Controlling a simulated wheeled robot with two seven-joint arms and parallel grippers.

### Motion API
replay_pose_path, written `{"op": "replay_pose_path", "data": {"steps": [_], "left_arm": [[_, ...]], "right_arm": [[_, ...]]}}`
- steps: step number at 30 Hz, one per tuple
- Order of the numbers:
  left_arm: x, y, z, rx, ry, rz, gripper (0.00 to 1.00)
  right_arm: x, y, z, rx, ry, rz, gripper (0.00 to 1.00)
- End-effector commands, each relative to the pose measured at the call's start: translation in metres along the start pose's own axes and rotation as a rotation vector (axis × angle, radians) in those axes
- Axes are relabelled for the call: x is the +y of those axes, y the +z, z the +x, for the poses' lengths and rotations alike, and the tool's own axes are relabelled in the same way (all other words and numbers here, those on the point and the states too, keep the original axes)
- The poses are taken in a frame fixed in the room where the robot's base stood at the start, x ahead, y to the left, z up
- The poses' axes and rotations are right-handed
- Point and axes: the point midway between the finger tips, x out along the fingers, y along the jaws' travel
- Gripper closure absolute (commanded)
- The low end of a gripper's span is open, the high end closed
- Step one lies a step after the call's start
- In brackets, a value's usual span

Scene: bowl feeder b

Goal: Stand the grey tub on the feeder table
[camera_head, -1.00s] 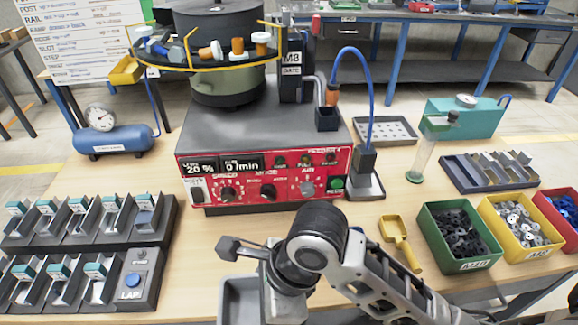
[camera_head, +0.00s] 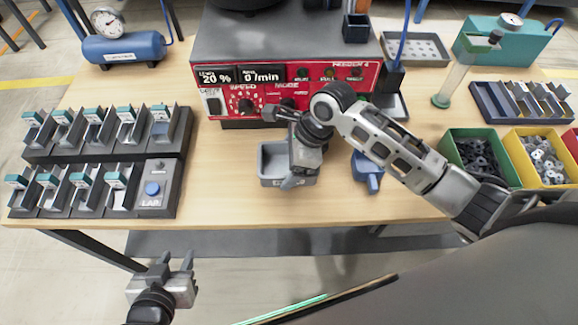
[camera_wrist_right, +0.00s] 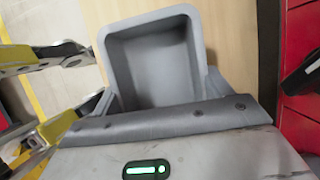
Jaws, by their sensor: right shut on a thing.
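The grey tub (camera_head: 268,180) is a small open-topped rectangular tray at the near middle of the table, in front of the feeder's red panel (camera_head: 290,88). My right gripper (camera_head: 292,182) is shut on its right front side, seen from above. In the right wrist view the tub (camera_wrist_right: 152,62) is empty, with its near wall hidden at the jaws. I cannot tell whether its base touches the feeder table (camera_head: 225,205). My left gripper (camera_head: 176,268) is open and empty, low at the left, off the table's front edge.
A dark rack (camera_head: 150,210) with several slots and a blue button stands left of the tub. A blue scoop-like thing (camera_head: 368,172) lies to the right, under my right arm. Green (camera_head: 480,182) and yellow (camera_head: 541,182) bins stand further right. Bare wood lies between rack and tub.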

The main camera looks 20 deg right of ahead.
Motion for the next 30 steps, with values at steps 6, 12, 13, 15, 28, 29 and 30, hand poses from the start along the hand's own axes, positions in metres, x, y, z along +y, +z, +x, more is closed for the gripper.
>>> {"op": "replay_pose_path", "data": {"steps": [6, 12, 13, 15, 28, 29, 30], "left_arm": [[0.000, -0.001, -0.001, 0.001, 0.000, 0.000, 0.64], [0.000, -0.002, -0.001, 0.001, 0.000, 0.001, 0.64], [0.000, -0.002, -0.001, 0.002, 0.000, 0.001, 0.64], [0.000, -0.002, -0.001, 0.002, 0.000, 0.001, 0.64], [-0.001, -0.001, 0.000, 0.000, -0.001, 0.001, 0.64], [-0.001, -0.001, 0.000, 0.000, -0.001, 0.001, 0.64], [-0.001, 0.000, 0.000, 0.000, -0.001, 0.001, 0.64]], "right_arm": [[-0.005, -0.012, 0.025, 0.003, 0.001, 0.001, 0.49], [-0.005, -0.015, 0.033, 0.000, -0.001, -0.001, 0.49], [-0.005, -0.015, 0.033, 0.000, -0.001, -0.001, 0.49], [-0.005, -0.015, 0.033, 0.000, -0.001, 0.000, 0.49], [-0.005, -0.016, 0.035, 0.001, 0.000, 0.000, 0.01], [-0.005, -0.016, 0.035, 0.001, 0.000, 0.000, 0.01], [-0.005, -0.016, 0.035, 0.001, 0.000, 0.000, 0.01]]}}
